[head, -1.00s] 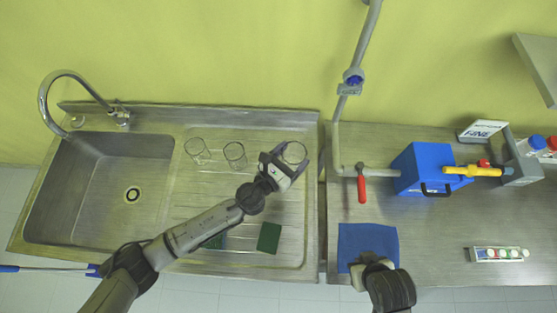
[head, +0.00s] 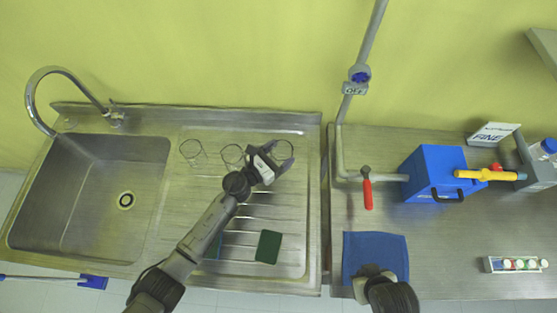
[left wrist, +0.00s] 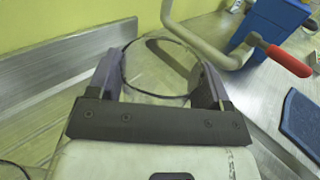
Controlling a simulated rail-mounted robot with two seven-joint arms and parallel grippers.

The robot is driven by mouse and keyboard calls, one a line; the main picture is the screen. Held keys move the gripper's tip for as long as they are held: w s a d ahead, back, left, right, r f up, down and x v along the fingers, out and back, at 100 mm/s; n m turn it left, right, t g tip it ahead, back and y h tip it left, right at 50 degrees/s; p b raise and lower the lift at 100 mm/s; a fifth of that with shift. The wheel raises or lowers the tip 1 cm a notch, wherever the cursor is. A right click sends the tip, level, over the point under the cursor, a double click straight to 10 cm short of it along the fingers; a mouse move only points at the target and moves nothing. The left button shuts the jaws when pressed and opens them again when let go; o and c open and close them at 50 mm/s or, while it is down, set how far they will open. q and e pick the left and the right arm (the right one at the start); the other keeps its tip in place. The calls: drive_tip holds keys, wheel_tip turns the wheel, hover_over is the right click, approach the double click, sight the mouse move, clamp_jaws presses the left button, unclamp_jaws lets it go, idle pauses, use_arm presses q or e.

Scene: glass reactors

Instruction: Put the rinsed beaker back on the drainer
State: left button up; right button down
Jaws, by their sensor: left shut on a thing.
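My left gripper (head: 279,160) is shut on a clear glass beaker (head: 283,150) over the right part of the ribbed steel drainer (head: 304,215). In the left wrist view the beaker (left wrist: 155,72) sits between the two fingers of the gripper (left wrist: 158,80), its round rim showing. I cannot tell whether its base touches the drainer. Two more clear beakers stand on the drainer to the left, one further left (head: 193,153) and one (head: 232,156) close beside my gripper. My right gripper (head: 367,284) is at the front edge of a blue mat; its fingers are not clear.
The sink (head: 90,195) with its curved tap (head: 60,72) lies left of the drainer. A dark green pad (head: 268,247) lies at the drainer's front. On the right bench are the blue mat (head: 375,252), a red-handled valve (head: 367,193) on a pipe, and a blue box (head: 435,172).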

use_arm(q)
drive_tip(key=shift+w+a+f, duration=0.2)
drive_tip(key=shift+w+f, duration=0.05)
drive_tip(key=shift+w, duration=0.05)
use_arm(e)
drive_tip(key=shift+f, duration=0.15)
use_arm(q)
drive_tip(key=shift+f+b, duration=0.6)
drive_tip(key=shift+f, duration=1.35)
use_arm(e)
drive_tip(key=shift+a+f, duration=0.15)
drive_tip(key=shift+f, duration=0.35)
use_arm(q)
drive_tip(key=shift+f, duration=0.1)
use_arm(e)
drive_tip(key=shift+f, duration=0.1)
use_arm(q)
drive_tip(key=shift+f, duration=0.1)
use_arm(e)
drive_tip(key=shift+f, duration=0.2)
use_arm(q)
drive_tip(key=o, duration=1)
drive_tip(key=shift+c, duration=0.2)
